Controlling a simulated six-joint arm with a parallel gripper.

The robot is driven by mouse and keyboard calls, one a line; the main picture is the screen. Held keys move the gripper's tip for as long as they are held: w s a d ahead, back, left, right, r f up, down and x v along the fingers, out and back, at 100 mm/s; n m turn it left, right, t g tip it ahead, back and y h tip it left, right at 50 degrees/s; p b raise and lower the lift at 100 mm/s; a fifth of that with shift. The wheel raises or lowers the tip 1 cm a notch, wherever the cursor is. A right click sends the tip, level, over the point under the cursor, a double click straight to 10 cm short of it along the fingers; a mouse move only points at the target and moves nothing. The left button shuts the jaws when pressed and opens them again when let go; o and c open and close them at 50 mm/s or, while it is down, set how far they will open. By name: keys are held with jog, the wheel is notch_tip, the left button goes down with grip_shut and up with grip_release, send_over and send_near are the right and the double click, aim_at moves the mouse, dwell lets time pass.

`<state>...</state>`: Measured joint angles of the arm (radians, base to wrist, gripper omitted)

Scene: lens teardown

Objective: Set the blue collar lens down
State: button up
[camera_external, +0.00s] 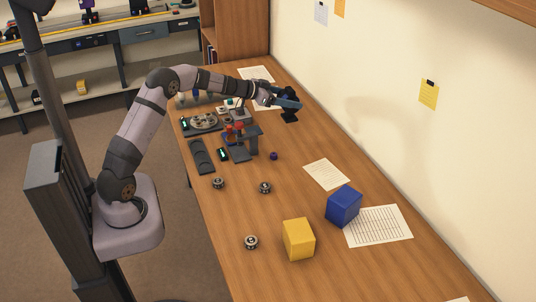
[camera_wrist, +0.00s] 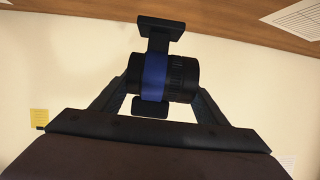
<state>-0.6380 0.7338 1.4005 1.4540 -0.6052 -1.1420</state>
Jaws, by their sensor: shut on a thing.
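The blue collar lens (camera_wrist: 154,75) is a black barrel with a ribbed ring, a blue band around its middle and a flat black foot on a short stem. My gripper (camera_wrist: 160,88) is shut on it, one finger at each side of the barrel. In the external view my gripper (camera_external: 286,102) reaches over the far part of the wooden table, near the wall. The dark foot of the lens (camera_external: 290,118) shows below the gripper, pointing down toward the table. I cannot tell whether the foot touches the tabletop.
A small purple piece (camera_external: 273,156), a blue cube (camera_external: 344,206) and a yellow cube (camera_external: 299,239) stand nearer. The table's middle is mostly clear.

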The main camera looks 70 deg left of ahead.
jog(key=w+d+r+m+h+b, duration=0.1)
jog(key=d+r+m+h+b, duration=0.15)
jog(key=d, duration=0.75)
jog(key=w+d+r+m+h+b, duration=0.15)
jog(key=d+b, duration=0.25)
jog(key=d, duration=0.5)
jog(key=shift+g+h, duration=0.4)
jog(key=shift+g, duration=0.1)
jog(key=shift+s+d+f+b, duration=0.4)
jog(key=shift+s+f+b, duration=0.05)
jog(key=shift+f, duration=1.75)
jog(key=shift+s+d+f+b, duration=0.4)
jog(key=shift+s+f+b, duration=0.1)
jog(key=shift+f, duration=1.7)
jog(key=shift+s+d+f+b, duration=0.4)
jog(key=shift+s+f+b, duration=0.05)
jog(key=shift+f, duration=1.75)
jog(key=shift+f, duration=0.15)
jog(key=o, duration=1.4)
